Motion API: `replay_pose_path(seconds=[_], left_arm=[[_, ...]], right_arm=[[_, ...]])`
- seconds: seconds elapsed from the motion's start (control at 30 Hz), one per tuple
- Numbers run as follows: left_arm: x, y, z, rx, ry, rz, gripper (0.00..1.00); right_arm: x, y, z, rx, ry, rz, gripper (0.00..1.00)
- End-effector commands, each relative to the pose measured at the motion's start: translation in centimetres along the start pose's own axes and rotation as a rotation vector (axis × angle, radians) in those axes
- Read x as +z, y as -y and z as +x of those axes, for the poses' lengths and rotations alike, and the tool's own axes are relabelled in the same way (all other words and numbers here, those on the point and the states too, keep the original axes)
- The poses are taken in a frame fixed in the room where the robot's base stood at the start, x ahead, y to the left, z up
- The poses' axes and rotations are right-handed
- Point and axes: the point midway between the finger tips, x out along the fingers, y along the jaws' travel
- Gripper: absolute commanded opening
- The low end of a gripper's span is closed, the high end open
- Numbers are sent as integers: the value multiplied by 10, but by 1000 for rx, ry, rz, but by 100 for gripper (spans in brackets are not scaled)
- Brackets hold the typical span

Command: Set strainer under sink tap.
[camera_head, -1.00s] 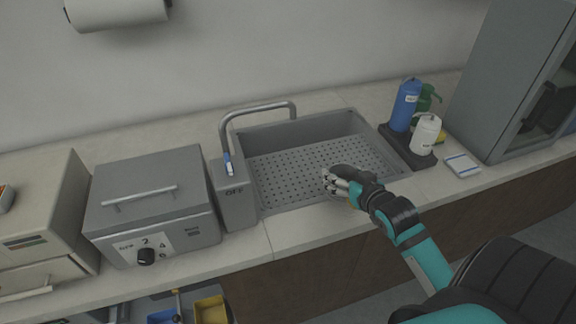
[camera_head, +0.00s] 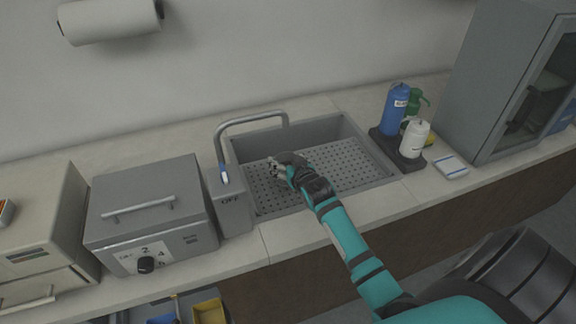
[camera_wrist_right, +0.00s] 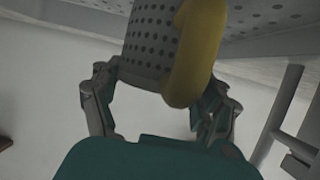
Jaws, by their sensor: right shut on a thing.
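My right gripper (camera_head: 279,169) is over the left part of the sink, just in front of the tap's spout end. In the right wrist view, the right gripper (camera_wrist_right: 163,80) is shut on the strainer (camera_wrist_right: 150,45), a grey perforated cup with a thick yellow rim, tilted in that view. In the head view I cannot make out the strainer clearly against the hand and the perforated sink floor. The grey arched tap (camera_head: 250,120) rises from the sink's left side and its spout ends over the back of the basin. The sink (camera_head: 365,130) has a dotted floor. My left gripper is not in view.
A grey tap box marked OFF (camera_head: 232,207) and a grey machine with a dial (camera_head: 150,215) stand left of the sink. A blue bottle (camera_head: 395,110) and a white bottle (camera_head: 414,139) stand on a dark tray to the right. The front counter strip is clear.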

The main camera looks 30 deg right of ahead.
Motion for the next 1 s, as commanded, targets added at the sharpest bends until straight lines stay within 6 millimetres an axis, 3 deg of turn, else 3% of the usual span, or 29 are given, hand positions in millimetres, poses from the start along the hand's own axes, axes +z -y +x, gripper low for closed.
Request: replay_pose_path(seconds=[0.13,0.5,0.53,0.7,1.0], left_arm=[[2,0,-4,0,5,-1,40],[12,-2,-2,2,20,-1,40],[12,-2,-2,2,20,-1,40],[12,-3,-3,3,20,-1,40],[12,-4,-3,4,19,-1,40]], right_arm=[[15,0,6,-1,1,2,40],[20,-1,8,-1,-1,1,40],[20,-1,8,-1,0,1,76],[20,-1,7,-1,0,1,99],[18,-1,7,-1,-1,1,100]])
